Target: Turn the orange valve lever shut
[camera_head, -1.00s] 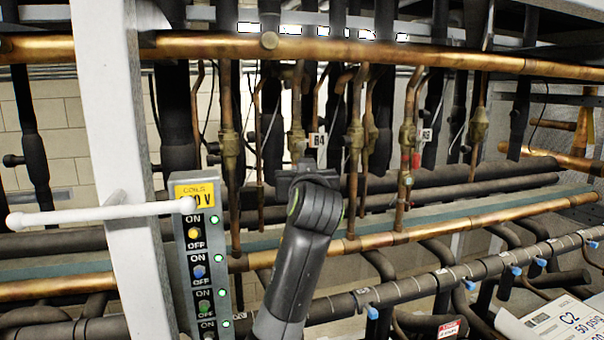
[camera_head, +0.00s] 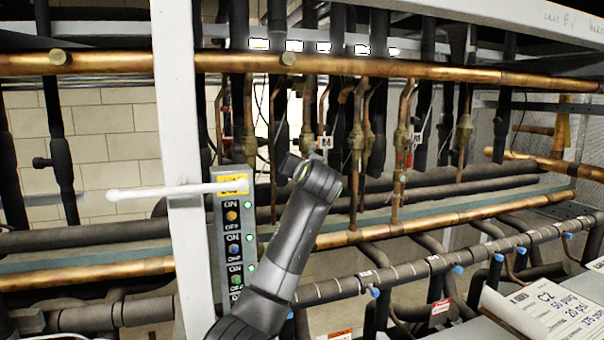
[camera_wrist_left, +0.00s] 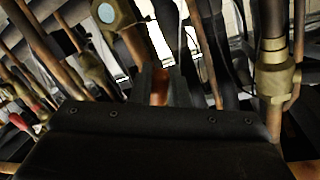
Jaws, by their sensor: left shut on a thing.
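My left arm reaches up from the bottom of the head view, and its left gripper (camera_head: 292,165) is at the copper pipes just left of the R4 tag (camera_head: 326,143). In the left wrist view, an orange piece, which looks like the valve lever (camera_wrist_left: 159,86), sits between the two dark fingers of the left gripper (camera_wrist_left: 162,82). The gripper is shut on it. A brass valve fitting (camera_wrist_left: 118,14) is just beyond the fingertips. In the head view my own wrist hides the lever, so its exact angle cannot be told. My right gripper is not in view.
A white upright post (camera_head: 178,120) and a control box (camera_head: 235,240) with ON/OFF switches stand left of my arm. A long copper pipe (camera_head: 420,70) crosses above. Insulated pipes with blue clips run below. Another brass valve (camera_wrist_left: 277,78) is close on the right in the wrist view.

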